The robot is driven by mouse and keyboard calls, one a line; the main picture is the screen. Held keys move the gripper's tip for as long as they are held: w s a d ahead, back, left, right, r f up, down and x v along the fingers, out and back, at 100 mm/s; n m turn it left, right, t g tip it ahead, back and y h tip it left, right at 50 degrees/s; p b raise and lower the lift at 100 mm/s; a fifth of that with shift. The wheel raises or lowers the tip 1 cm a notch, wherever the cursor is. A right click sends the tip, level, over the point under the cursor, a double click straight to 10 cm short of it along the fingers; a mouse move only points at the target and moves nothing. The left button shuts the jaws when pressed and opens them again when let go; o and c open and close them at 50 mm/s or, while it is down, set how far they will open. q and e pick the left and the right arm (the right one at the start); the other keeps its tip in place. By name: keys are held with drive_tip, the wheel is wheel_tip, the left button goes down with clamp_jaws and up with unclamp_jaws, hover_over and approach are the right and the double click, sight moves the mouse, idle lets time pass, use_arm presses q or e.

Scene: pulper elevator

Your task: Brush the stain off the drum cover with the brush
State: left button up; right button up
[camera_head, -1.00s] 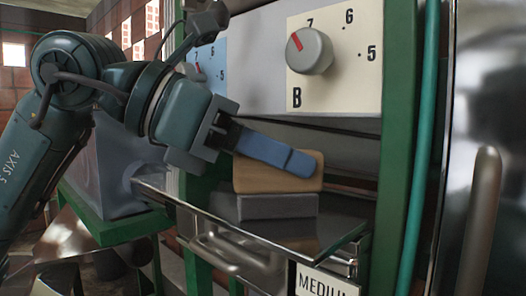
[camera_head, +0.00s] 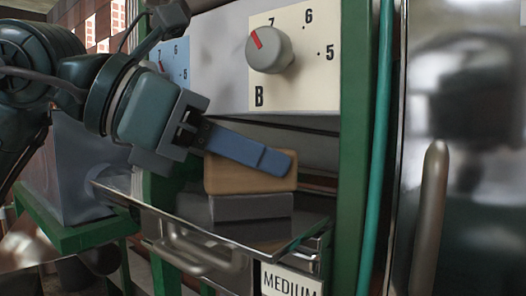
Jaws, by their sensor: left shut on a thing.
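The brush (camera_head: 225,178) has a tan wooden block on top and a grey lower part (camera_head: 250,207). It is upright on or just over the dark metal tray below the dial panel, and I cannot tell whether it touches. My left gripper (camera_head: 275,160), with blue fingers, is shut on the wooden block and covers part of its front face. I cannot make out the drum cover or a stain for sure. My right gripper is not in view.
The tray (camera_head: 275,243) has a front handle (camera_head: 195,250) and a "MEDIUM" label (camera_head: 291,281). A panel with a red-marked knob (camera_head: 270,50) stands above. A green post (camera_head: 352,170), a teal hose (camera_head: 382,150) and a shiny metal door (camera_head: 470,190) are at right.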

use_arm(q)
drive_tip(key=shift+w+a+f, duration=0.15)
drive_tip(key=shift+w+a, duration=0.4)
drive_tip(key=shift+a, duration=0.2)
drive_tip(key=shift+w+a+f, duration=0.1)
drive_tip(key=shift+w+a, duration=0.45)
drive_tip(key=shift+a, duration=0.2)
drive_tip(key=shift+w+a+r+p, duration=0.1)
drive_tip(key=shift+w+a+p, duration=0.25)
drive_tip(key=shift+w+a, duration=0.7)
drive_tip(key=shift+w+a+r+p, duration=0.1)
drive_tip(key=shift+w+a+p, duration=0.25)
drive_tip(key=shift+w+a, duration=0.6)
drive_tip(key=shift+s+a, duration=0.2)
drive_tip(key=shift+s, duration=0.05)
drive_tip(key=shift+r, duration=0.1)
drive_tip(key=shift+s+a+r+p, duration=0.3)
drive_tip(key=shift+s+r, duration=0.1)
drive_tip(key=shift+r, duration=0.15)
drive_tip(key=shift+s+a+r+p, duration=0.3)
drive_tip(key=shift+s+r, duration=0.1)
drive_tip(key=shift+r, duration=0.1)
drive_tip(key=shift+s+a+f, duration=0.1)
drive_tip(key=shift+s+a, duration=0.15)
drive_tip(key=s+a+b, duration=0.3)
drive_tip(key=s+a, duration=0.5)
drive_tip(key=s, duration=0.3)
drive_tip(key=shift+s+a+r+b, duration=0.15)
drive_tip(key=shift+a+r+b, duration=0.15)
drive_tip(key=shift+a, duration=0.05)
